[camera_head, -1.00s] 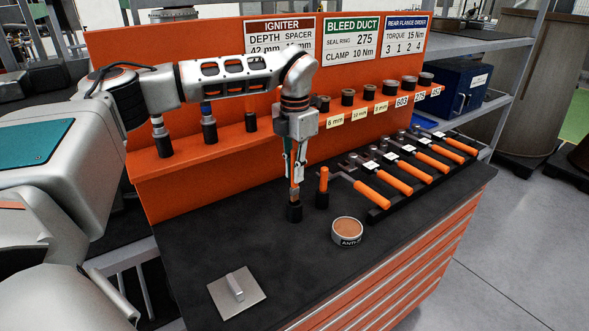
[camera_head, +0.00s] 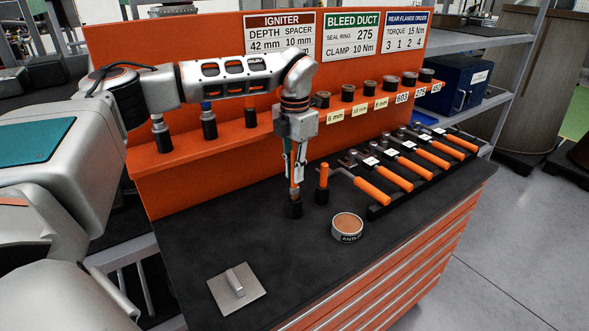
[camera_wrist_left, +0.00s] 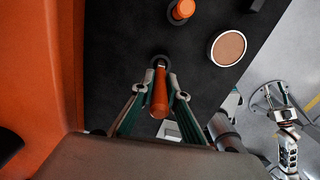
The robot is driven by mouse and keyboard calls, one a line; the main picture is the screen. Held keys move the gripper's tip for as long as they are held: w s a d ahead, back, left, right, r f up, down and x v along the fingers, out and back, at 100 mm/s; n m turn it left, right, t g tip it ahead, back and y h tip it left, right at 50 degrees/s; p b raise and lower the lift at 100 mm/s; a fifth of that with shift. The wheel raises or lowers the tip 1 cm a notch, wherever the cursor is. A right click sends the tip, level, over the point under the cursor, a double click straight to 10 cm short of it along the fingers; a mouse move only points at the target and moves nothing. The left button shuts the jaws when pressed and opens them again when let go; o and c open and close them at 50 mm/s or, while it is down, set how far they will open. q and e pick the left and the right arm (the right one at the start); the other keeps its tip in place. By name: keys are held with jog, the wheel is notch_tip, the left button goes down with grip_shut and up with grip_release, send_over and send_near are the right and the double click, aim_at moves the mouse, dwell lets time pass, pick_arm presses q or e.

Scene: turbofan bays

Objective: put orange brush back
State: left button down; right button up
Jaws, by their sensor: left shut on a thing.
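My left gripper (camera_head: 296,184) points straight down over the bench and is shut on the orange brush. In the left wrist view the orange brush (camera_wrist_left: 160,94) stands between the two fingers (camera_wrist_left: 158,90). Its lower end is at a small black cup (camera_head: 295,210), which shows as a dark ring (camera_wrist_left: 160,61); how deep it sits is hidden. In the head view the fingers cover most of the brush. What looks like my right gripper (camera_wrist_left: 284,125) shows small at the lower right of the wrist view; its jaws are unclear.
Another orange handle (camera_head: 323,176) stands in a black holder just right of the gripper. A round tin (camera_head: 347,227) is in front. A rack of orange-handled tools (camera_head: 410,168) lies right. A grey plate with a grip (camera_head: 237,290) lies front left; the bench between is clear.

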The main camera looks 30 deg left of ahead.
aim_at(295, 151)
pick_arm(q)
jog(key=shift+f+b, duration=0.85)
jog(key=shift+f, duration=1.85)
dwell(1.4)
jog(key=c, duration=1.9)
grip_release()
jog(key=shift+r, duration=0.2)
notch_tip(295, 151, up, 12)
jog(key=shift+s+d+f, duration=0.1)
jog(key=shift+f, duration=0.1)
